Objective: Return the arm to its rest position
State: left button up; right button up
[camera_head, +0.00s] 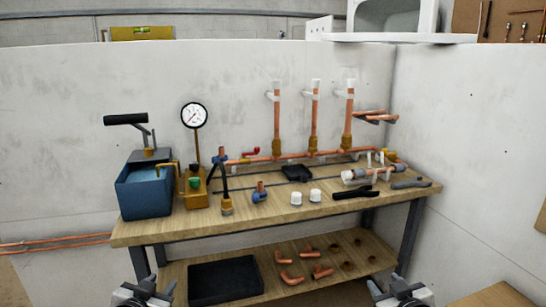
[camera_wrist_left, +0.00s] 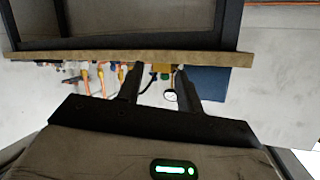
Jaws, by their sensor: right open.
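My left gripper (camera_head: 143,293) is low at the bottom edge of the head view, in front of the bench's left end. In the left wrist view its two dark fingers (camera_wrist_left: 158,88) stand apart with nothing between them. My right gripper (camera_head: 402,292) is low at the bottom edge, in front of the bench's right end, open, with no object seen in it. Both grippers are clear of the wooden workbench (camera_head: 150,232). The bench shows upside down in the left wrist view, its edge (camera_wrist_left: 90,52) beyond the fingers.
The bench carries a blue tank (camera_head: 145,195), a pressure gauge (camera_head: 194,116), copper pipework (camera_head: 315,120), white caps (camera_head: 296,198) and black pliers (camera_head: 355,192). The lower shelf holds a black tray (camera_head: 225,280) and copper elbows (camera_head: 291,277). White walls (camera_head: 80,130) stand behind and at right.

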pick_arm(q)
jog(key=s+d+f+g+h, duration=0.1)
jog(key=s+d, duration=0.3)
jog(key=s, duration=0.5)
jog(key=s+d+f+g+h, duration=0.1)
jog(key=s+d+f, duration=0.3)
jog(key=s, duration=0.5)
jog(key=s+d+f+g, duration=0.1)
jog(key=s+d+f, duration=0.2)
jog(key=s, duration=0.6)
jog(key=shift+d+n+g+h, duration=0.3)
jog(key=shift+d+n+h, duration=0.1)
jog(key=shift+d, duration=0.05)
pick_arm(e)
jog(key=s+a+f+g+y, duration=0.1)
jog(key=s+a, duration=0.3)
jog(key=s, duration=0.5)
jog(key=s+a+f+g+y, duration=0.1)
jog(key=s+a+f, duration=0.3)
jog(key=s, duration=0.5)
jog(key=s+a+f+m+g+y, duration=0.1)
jog(key=s+a+f, duration=0.2)
jog(key=s, duration=0.6)
jog(key=shift+a+g, duration=0.3)
jog(key=shift+a, duration=0.2)
